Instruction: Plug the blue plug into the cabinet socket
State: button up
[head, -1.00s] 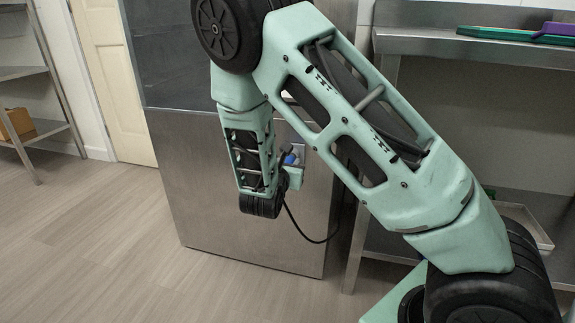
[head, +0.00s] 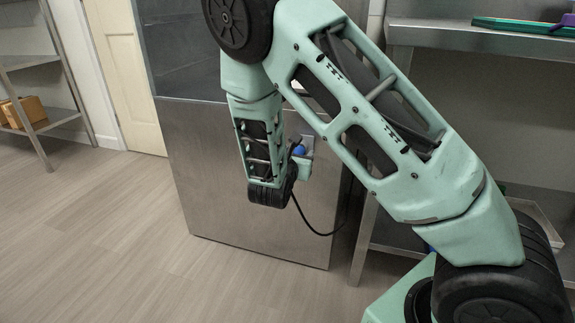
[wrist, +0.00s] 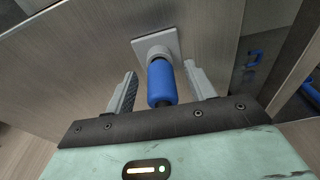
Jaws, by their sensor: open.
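The blue plug (wrist: 162,84) points at the cabinet socket (wrist: 157,44), a pale square plate with a round collar on the metal cabinet (wrist: 90,45). Its front end meets the collar, and no gap shows between them; how deep it sits is hidden. My gripper (wrist: 159,69) is open, with one finger on each side of the plug and space between each finger and it. In the head view the blue plug (head: 299,150) shows as a small spot beside my wrist, in front of the socket plate (head: 308,143). A black cord (head: 312,229) hangs below.
The steel cabinet (head: 235,210) stands ahead of me. A metal bench (head: 425,32) with trays (head: 510,25) is on the right. A shelf rack with a cardboard box (head: 24,112) is at far left. The floor at left is clear.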

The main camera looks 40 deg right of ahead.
jog(key=p+v, duration=0.4)
jog(key=v, duration=1.2)
jog(key=shift+s+p, duration=0.2)
jog(key=shift+p, duration=0.1)
jog(key=shift+a, duration=0.1)
